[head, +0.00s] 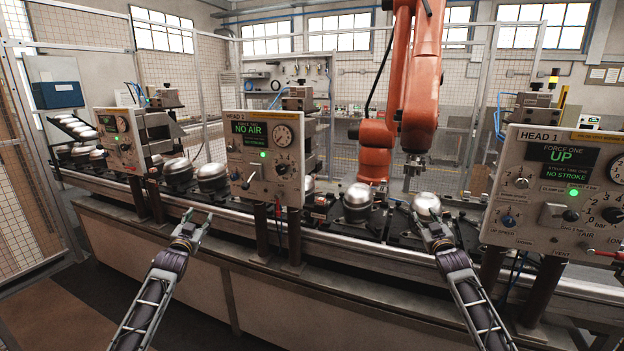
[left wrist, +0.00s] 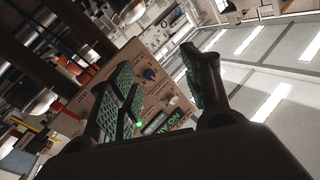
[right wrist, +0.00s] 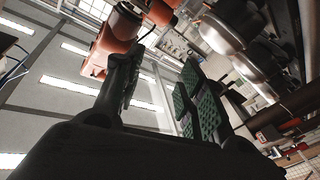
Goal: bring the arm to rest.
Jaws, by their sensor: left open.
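My left gripper (head: 198,218) is open and empty in front of the conveyor, left of the HEAD 2 panel's posts. In the left wrist view its green-padded fingers (left wrist: 165,88) stand apart with nothing held between them. My right gripper (head: 429,217) is in front of a silver compressor (head: 427,205) at the conveyor, left of the HEAD 1 panel. In the right wrist view its green-padded fingers (right wrist: 160,95) are apart and the space between them is empty. Whether it touches anything is not clear. Both forearms reach up from the bottom edge.
The HEAD 2 panel (head: 262,187) reads NO AIR and stands between my grippers. The HEAD 1 panel (head: 555,200) reads UP, close to the right arm. Compressors (head: 357,200) sit along the conveyor rail (head: 340,246). An orange robot arm (head: 420,85) hangs behind. The foreground between my forearms is clear.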

